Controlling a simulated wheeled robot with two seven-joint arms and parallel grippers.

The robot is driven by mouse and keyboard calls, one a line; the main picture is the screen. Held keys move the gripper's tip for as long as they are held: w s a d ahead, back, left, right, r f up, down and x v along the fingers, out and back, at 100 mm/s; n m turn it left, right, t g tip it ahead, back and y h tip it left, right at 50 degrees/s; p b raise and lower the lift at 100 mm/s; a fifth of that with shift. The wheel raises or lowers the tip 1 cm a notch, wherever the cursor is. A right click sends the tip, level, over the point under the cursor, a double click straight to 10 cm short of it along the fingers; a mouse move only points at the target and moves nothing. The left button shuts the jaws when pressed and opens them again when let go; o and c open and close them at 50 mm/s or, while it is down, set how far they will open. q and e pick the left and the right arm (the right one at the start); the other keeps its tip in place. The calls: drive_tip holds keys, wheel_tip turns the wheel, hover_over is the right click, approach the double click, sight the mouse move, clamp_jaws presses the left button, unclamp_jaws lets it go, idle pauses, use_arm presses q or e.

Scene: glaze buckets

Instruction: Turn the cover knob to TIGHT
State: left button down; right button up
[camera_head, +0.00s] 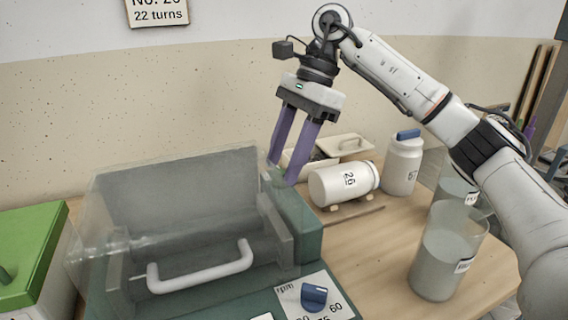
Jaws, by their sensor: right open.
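My right gripper (283,172) points down with its two purple fingers apart, over the back right corner of the machine. A small pale green part (277,176) shows between and behind the fingertips. It may be the cover knob, but the fingers partly hide it and I cannot read a TIGHT mark or tell contact. The clear cover (115,215) sits over the grey machine housing (180,195), with a white bar handle (200,270) at its front. A blue dial (314,296) with numbers around it is on the front panel. My left gripper is out of view.
A white jar marked 26 (340,183) lies on its side on a wooden rest, beside open white trays (343,145). An upright white jar with a blue lid (402,165) and a clear bucket of grey glaze (445,255) stand right. A green box (30,250) stands left.

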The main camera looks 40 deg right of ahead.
drive_tip(key=shift+f, duration=0.15)
drive_tip(key=c, duration=1.1)
drive_tip(key=shift+o, duration=0.2)
drive_tip(key=shift+m, duration=0.4)
drive_tip(key=m+t, duration=0.1)
drive_tip(key=m, duration=0.2)
drive_tip(key=shift+s+m+t+p, duration=0.15)
drive_tip(key=shift+m+t+p, duration=0.2)
drive_tip(key=shift+m+t, duration=0.05)
drive_tip(key=shift+s+a+m+t+h+p, duration=0.15)
drive_tip(key=shift+m+t+h, duration=0.25)
drive_tip(key=shift+m, duration=0.7)
drive_tip(key=shift+w+a+m+t+h+p, duration=0.15)
drive_tip(key=shift+m+t+h, duration=0.2)
drive_tip(key=shift+m, duration=0.75)
drive_tip(key=shift+s+d, duration=0.1)
